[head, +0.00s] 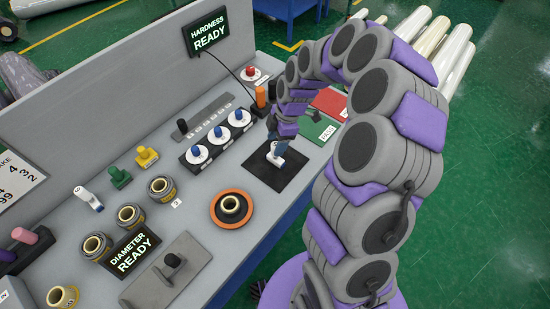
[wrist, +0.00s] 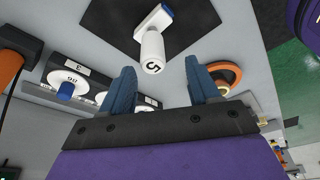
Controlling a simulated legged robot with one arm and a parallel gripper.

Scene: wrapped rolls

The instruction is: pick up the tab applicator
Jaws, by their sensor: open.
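A white tool with a blue end and a "5" on its round end (wrist: 152,46) lies on a black mat (wrist: 105,22); I take it for the tab applicator, though I cannot be sure. In the head view it shows (head: 275,158) on the mat (head: 290,174), partly covered by my gripper. My gripper (wrist: 160,66) is open, its two blue fingers apart with nothing between them. The tool's numbered end is just beyond the fingertips. In the head view my gripper (head: 277,142) is right over the tool. A similar white piece (head: 88,198) lies at the left of the bench.
Three blue-knobbed dials (head: 218,138) stand left of the mat, and an orange-rimmed ring (head: 232,207) is in front. A green PASS plate (head: 317,128) and a red plate (head: 330,102) lie behind. Green (head: 119,177) and yellow (head: 147,156) stamps stand further left.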

